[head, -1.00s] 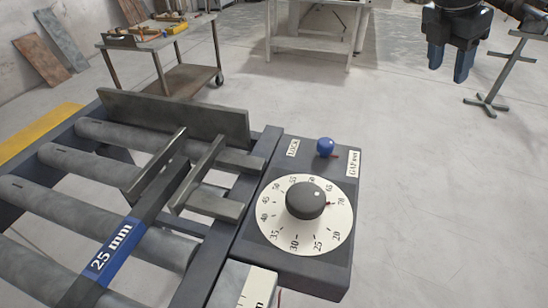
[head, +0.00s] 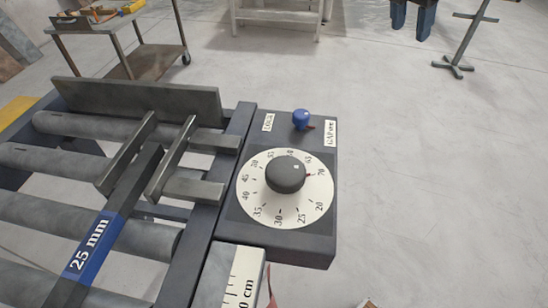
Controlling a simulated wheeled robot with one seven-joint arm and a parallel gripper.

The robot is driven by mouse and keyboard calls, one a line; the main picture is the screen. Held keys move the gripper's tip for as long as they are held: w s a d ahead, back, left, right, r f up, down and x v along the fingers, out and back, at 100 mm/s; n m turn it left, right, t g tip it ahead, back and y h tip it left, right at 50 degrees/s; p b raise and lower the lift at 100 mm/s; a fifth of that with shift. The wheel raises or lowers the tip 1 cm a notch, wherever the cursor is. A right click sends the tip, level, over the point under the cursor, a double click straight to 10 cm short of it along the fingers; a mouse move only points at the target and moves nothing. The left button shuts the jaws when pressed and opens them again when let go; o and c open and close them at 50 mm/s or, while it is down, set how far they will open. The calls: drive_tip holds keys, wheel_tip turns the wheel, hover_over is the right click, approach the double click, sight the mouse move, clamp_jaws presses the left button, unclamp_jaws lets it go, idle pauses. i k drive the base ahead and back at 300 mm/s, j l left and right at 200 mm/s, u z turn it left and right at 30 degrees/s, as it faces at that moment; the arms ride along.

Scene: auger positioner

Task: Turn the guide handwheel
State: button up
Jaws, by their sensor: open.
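The guide handwheel is a dark round knob (head: 285,174) in the middle of a white numbered dial (head: 258,212) on a dark box. A small red pointer at the knob's right side is near the 70 mark. A blue ball knob (head: 300,119) stands behind the dial, between the LOCK label (head: 268,122) and the GAP mm label (head: 330,133). My gripper (head: 411,30) is at the top right edge, with two blue fingers pointing down, apart and empty. It is well away from the handwheel, and its upper part is cut off.
Two upright guide plates (head: 172,160) stand on the roller bed (head: 120,236), with a dark bar marked 25 mm (head: 90,250) at them. A cm scale (head: 240,280) is at the front. A cart (head: 125,50) and a bench (head: 280,14) stand behind.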

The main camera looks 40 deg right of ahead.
sight(284, 175)
drive_tip(key=k, duration=1)
